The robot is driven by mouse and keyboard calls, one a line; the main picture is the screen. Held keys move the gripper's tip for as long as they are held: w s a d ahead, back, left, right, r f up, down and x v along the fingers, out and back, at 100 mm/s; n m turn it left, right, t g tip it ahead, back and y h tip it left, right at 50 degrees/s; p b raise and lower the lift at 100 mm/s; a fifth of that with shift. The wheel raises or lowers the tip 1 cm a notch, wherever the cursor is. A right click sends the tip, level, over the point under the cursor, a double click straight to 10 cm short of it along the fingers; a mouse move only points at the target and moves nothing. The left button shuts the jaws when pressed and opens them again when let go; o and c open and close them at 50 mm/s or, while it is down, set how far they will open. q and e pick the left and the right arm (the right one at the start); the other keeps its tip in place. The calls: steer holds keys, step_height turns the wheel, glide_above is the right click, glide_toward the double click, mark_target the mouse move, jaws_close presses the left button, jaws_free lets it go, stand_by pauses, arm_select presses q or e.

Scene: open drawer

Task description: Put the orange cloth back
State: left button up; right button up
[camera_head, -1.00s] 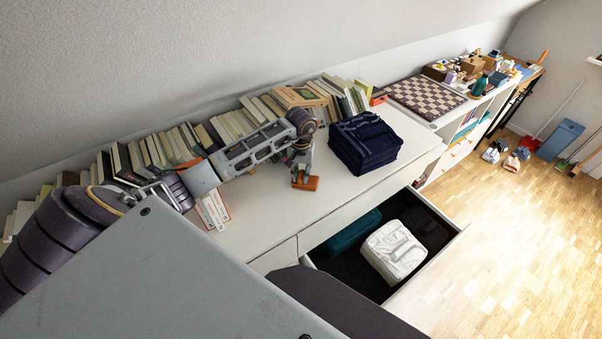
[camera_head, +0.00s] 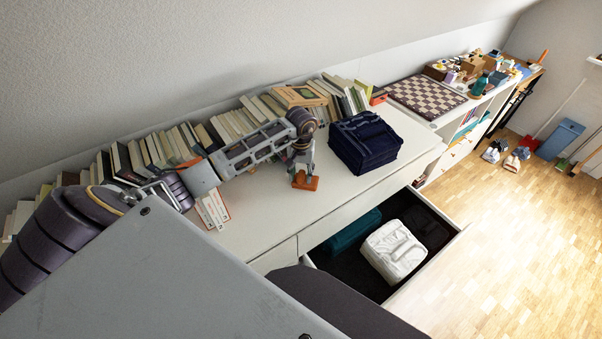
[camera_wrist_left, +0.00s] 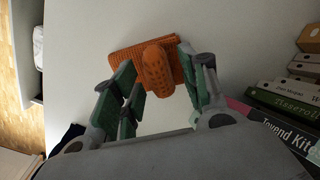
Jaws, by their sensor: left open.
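The orange cloth (camera_head: 305,184) lies on the white dresser top (camera_head: 262,210), below my left gripper (camera_head: 302,172). In the left wrist view the orange cloth (camera_wrist_left: 150,64) shows a ribbed flat part and a rounded, dark-spotted part. My left gripper (camera_wrist_left: 158,66) is open there, with its green-padded fingers on either side of the rounded part; whether they touch it I cannot tell. The open drawer (camera_head: 432,275) below the top holds a white cloth (camera_head: 393,251), a teal cloth (camera_head: 345,232) and a dark cloth (camera_head: 425,228). My right gripper is not in view.
A navy folded stack (camera_head: 365,142) stands on the top, right of my gripper. A row of books (camera_head: 240,122) lines the wall behind my left arm. A chessboard (camera_head: 426,95) lies farther right. Bare dresser top lies in front of the stack.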

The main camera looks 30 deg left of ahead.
mark_target(301, 173)
arm_select(q)
step_height(301, 173, up, 12)
steer(key=shift+b, duration=0.45)
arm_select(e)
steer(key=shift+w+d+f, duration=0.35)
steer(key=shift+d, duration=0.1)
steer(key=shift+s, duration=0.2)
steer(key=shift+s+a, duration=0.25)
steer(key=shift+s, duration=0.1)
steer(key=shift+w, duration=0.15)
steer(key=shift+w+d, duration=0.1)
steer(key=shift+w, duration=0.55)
